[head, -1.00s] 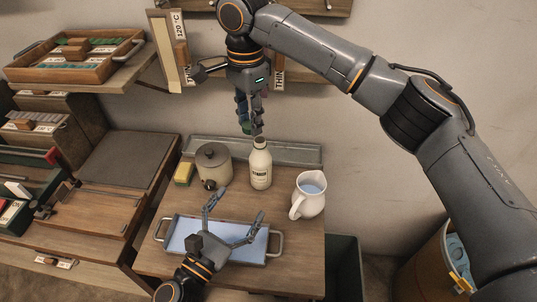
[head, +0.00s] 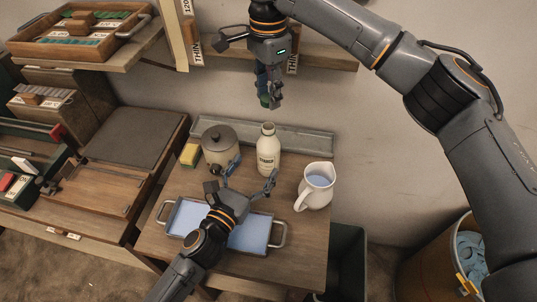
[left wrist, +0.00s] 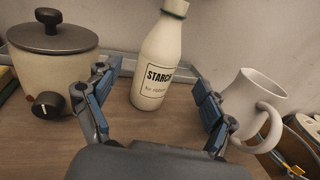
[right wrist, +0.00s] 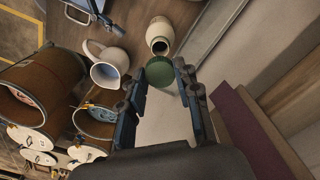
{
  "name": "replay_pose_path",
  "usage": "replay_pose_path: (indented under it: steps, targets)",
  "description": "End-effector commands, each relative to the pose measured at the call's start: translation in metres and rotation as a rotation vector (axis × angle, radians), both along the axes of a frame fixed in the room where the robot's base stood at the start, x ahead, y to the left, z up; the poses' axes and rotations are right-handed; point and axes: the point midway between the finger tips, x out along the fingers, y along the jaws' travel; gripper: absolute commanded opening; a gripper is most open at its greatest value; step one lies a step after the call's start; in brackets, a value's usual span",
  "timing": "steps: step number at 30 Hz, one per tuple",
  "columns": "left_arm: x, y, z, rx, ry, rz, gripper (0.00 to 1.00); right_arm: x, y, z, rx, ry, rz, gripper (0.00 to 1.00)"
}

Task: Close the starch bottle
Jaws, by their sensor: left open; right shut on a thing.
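The cream starch bottle (head: 267,156) stands upright on the table; the right wrist view shows its dark open mouth (right wrist: 158,46). My right gripper (head: 269,101) is above the bottle, shut on a green cap (right wrist: 160,72), apart from the bottle's mouth. My left gripper (head: 247,176) is open and low in front of the bottle. In the left wrist view the bottle (left wrist: 160,65), with its label facing me, shows between the spread fingers (left wrist: 157,95), a little beyond their tips. A green ring (left wrist: 175,8) shows at its neck.
A lidded pot (head: 219,150) stands left of the bottle, with a yellow sponge (head: 189,155) beside it. A white jug (head: 315,187) stands to the right. A tray of blue liquid (head: 187,219) lies under my left arm. A grey trough (head: 315,142) runs behind.

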Motion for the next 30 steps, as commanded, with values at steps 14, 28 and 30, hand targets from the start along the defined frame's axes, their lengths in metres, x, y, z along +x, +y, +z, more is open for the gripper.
replay_pose_path:
  steps: [14,28,30]
  targets:
    - [0.067,-0.033,0.001,0.0,-0.001,0.0,0.83,0.0,0.0,0.0,0.0,0.0,0.0,0.23]
    - [0.072,-0.036,0.0,0.0,0.0,0.0,0.71,0.0,0.0,0.0,0.0,0.0,0.0,0.23]
    - [0.072,-0.036,0.0,0.0,0.0,0.0,0.56,0.0,0.0,0.0,0.0,0.0,0.0,0.23]
